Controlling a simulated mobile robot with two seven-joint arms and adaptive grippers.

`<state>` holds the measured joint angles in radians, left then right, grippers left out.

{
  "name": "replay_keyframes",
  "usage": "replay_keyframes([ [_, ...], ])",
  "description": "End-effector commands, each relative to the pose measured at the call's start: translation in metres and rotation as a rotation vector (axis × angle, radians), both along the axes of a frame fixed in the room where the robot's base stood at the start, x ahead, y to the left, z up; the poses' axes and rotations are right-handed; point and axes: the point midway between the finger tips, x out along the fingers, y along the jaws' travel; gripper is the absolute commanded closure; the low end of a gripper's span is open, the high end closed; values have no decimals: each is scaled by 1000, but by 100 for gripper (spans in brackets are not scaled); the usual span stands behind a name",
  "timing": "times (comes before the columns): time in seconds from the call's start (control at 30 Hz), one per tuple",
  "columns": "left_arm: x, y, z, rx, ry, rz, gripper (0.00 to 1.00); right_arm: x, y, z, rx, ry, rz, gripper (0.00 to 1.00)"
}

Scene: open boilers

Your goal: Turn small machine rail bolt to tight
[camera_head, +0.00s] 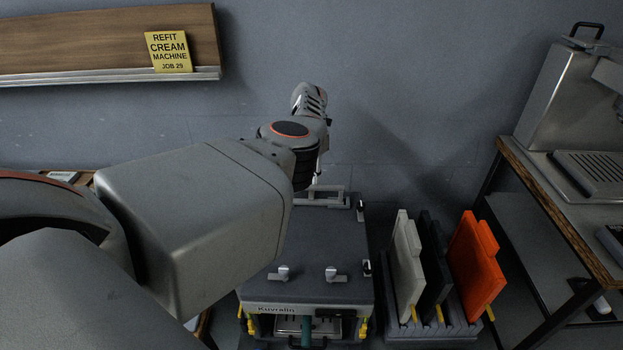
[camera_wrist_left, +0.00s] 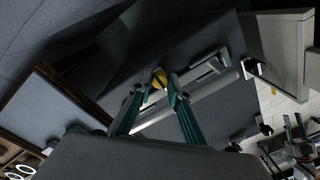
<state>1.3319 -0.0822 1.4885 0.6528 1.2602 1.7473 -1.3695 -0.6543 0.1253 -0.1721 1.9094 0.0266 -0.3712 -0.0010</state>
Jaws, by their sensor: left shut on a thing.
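The small machine (camera_head: 325,245) has a dark grey top and stands below my left arm in the head view. A light grey rail (camera_head: 325,198) runs along its back edge, and it also shows in the left wrist view (camera_wrist_left: 205,88). My left gripper (camera_wrist_left: 159,92) has teal fingers that close in on a small yellow bolt head (camera_wrist_left: 159,77) by the rail. The bolt's turn angle is too small to read. In the head view my left wrist mostly hides the fingers and the bolt.
A rack (camera_head: 435,325) with white, black and orange panels stands right of the machine. A table (camera_head: 570,205) with metal appliances is at the far right. A wooden shelf (camera_head: 80,40) with a yellow note (camera_head: 168,52) hangs on the wall.

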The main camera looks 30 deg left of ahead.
Motion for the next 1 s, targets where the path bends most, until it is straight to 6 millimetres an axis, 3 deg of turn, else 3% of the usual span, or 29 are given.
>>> replay_keyframes([
  [0.47, 1, 1, 6, 2, -3, 0, 75, -2, 3, -1, 6, 5, -5, 70],
  [1.0, 2, 5, 102, 2, -6, 1, 75, 0, 1, 0, 4, 1, -3, 70],
])
